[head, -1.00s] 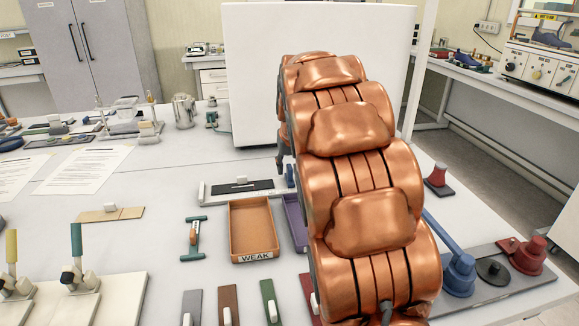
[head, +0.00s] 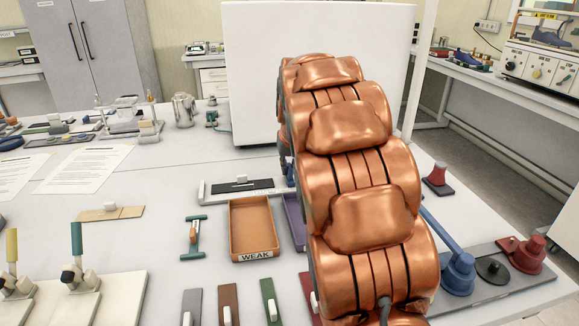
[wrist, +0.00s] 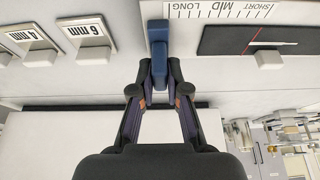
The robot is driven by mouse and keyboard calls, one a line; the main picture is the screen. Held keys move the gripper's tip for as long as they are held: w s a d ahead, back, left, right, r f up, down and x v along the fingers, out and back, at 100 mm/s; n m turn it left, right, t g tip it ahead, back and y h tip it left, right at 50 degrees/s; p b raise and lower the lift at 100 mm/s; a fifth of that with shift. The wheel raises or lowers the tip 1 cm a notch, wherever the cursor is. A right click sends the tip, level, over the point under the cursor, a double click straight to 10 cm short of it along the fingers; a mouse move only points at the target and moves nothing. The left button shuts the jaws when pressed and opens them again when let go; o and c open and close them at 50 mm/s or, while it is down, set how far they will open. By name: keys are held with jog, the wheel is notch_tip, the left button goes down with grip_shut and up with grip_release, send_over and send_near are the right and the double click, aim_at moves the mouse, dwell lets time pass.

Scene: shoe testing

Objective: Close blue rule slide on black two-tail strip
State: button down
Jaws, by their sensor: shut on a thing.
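The blue rule slide (wrist: 158,55) stands at the LONG end of the white rule (wrist: 228,12) in the wrist view. My gripper (wrist: 160,88) is shut on the slide's near end. The black strip (wrist: 285,38) lies on the rule's bed to the right, with a red line across it and a light tab on it. A clear gap separates slide and strip. In the head view the black strip (head: 250,186) lies on its pale base (head: 212,195); my copper arm hides most of the gripper and slide. The strip's tails cannot be made out.
An orange WEAK tray (head: 250,228) and a partly hidden purple tray (head: 294,220) sit in front of the rule. A white panel (head: 260,75) stands behind.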

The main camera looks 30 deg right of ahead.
jog(key=a, duration=0.1)
jog(key=w+a, duration=0.1)
jog(key=a, duration=0.1)
jog(key=w+a, duration=0.1)
jog(key=shift+a, duration=0.4)
jog(key=c, duration=1.2)
grip_release()
jog(key=shift+o, duration=0.2)
jog(key=shift+r, duration=0.1)
jog(key=v, duration=1.2)
